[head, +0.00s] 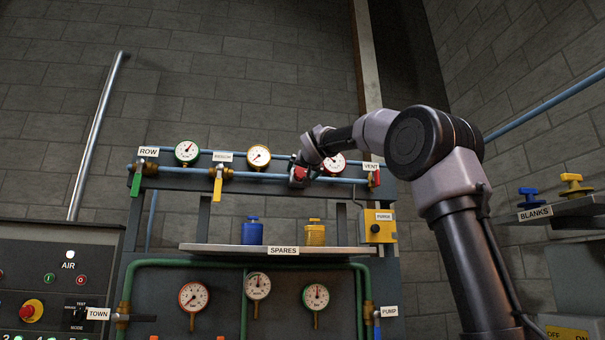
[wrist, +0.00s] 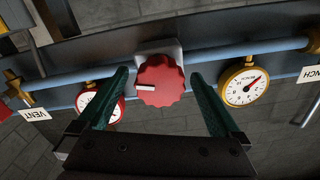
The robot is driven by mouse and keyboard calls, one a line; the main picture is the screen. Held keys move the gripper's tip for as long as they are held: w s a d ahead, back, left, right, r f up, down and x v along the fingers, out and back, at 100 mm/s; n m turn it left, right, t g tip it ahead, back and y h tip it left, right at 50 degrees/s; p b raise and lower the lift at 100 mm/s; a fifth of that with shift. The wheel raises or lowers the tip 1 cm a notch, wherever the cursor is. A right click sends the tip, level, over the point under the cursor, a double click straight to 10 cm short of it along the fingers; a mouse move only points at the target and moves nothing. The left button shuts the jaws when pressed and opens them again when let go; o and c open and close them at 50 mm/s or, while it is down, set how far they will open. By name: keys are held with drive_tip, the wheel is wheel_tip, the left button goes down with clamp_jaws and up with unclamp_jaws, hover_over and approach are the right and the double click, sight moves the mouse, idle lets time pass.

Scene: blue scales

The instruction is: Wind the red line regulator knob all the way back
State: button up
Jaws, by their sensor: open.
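The red regulator knob (wrist: 160,82) has a scalloped rim and sits on a pale block on the blue pipe. Its white mark points left in the wrist view. In the head view the knob (head: 299,174) is small and partly covered by my gripper. My gripper (wrist: 160,74) is open, with one dark green finger on each side of the knob. Gaps show between the fingers and the knob, so I see no contact. A red-rimmed gauge (wrist: 98,104) is left of the knob in the wrist view; it is partly behind a finger.
A yellow-rimmed gauge (wrist: 245,86) is on the knob's other side. The VENT valve (head: 374,177) and a yellow-handled valve (head: 217,186) share the pipe.

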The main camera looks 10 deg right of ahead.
drive_tip(key=shift+w, duration=0.1)
drive_tip(key=c, duration=1.4)
drive_tip(key=shift+o, duration=0.3)
drive_tip(key=shift+n, duration=2.9)
drive_tip(key=o, duration=1.3)
drive_tip(key=shift+o, duration=0.2)
